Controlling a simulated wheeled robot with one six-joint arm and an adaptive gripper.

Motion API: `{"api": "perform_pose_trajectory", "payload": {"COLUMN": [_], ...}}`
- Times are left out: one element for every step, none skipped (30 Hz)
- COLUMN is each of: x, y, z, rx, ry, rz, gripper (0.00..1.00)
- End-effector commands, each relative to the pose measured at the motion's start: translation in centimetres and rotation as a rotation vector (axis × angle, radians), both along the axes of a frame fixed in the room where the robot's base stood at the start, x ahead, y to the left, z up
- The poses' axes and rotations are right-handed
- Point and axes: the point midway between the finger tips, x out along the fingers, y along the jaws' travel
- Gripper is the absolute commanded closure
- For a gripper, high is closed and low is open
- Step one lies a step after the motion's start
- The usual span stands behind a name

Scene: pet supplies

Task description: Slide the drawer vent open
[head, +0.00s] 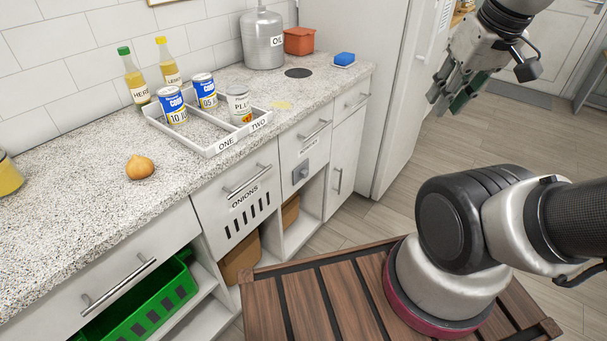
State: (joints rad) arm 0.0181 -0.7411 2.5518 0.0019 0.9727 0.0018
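The drawer front (291,150) right of the onion drawer carries a small grey plate with a knob (300,172), which looks like a sliding vent. A small label sits above it, too small to read. The drawer is shut. The drawer front marked ONIONS (226,200) has a row of dark vertical slots and a bar handle, and is also shut. I cannot tell how far the vent plate is slid. My gripper (450,100) hangs in the air at the upper right, well away from the drawers. Its fingers look apart, with nothing seen between them.
The speckled counter (75,215) bears a divided tray (205,148) with cans, two bottles, an onion (139,167), a metal OIL can (263,42), an orange pot (299,41) and a blue sponge (345,58). A green crate (140,315) sits lower left. Floor right of the cabinets is clear.

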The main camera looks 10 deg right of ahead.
Motion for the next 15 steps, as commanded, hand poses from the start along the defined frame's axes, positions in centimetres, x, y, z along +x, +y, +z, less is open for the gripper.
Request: {"api": "perform_pose_trajectory", "payload": {"x": [0.1, 0.2, 0.4, 0.5, 0.7, 1.0, 1.3, 1.6, 2.0, 2.3, 2.5, 2.9, 3.1, 3.3, 3.6], "y": [-0.2, -0.4, -0.6, -0.8, -1.1, -1.4, -1.6, -1.8, -1.8, -1.8, -1.7, -1.6, -1.5, -1.3, -0.9], "z": [-0.7, -1.3, -2.2, -2.9, -3.7, -4.7, -5.4, -6.2, -7.2, -8.0, -8.8, -9.9, -10.8, -11.6, -12.8], "rx": [0.001, 0.002, 0.003, 0.005, 0.008, 0.012, 0.017, 0.027, 0.046, 0.062, 0.083, 0.111, 0.134, 0.160, 0.195], "ry": [0.036, 0.062, 0.106, 0.143, 0.182, 0.235, 0.274, 0.312, 0.359, 0.394, 0.430, 0.476, 0.512, 0.546, 0.594], "rz": [-0.012, -0.020, -0.031, -0.040, -0.050, -0.065, -0.075, -0.089, -0.108, -0.124, -0.142, -0.166, -0.185, -0.207, -0.235], "gripper": [0.65, 0.60, 0.55, 0.55, 0.55, 0.55, 0.55, 0.55, 0.55, 0.55, 0.55, 0.55, 0.55, 0.55, 0.55]}}
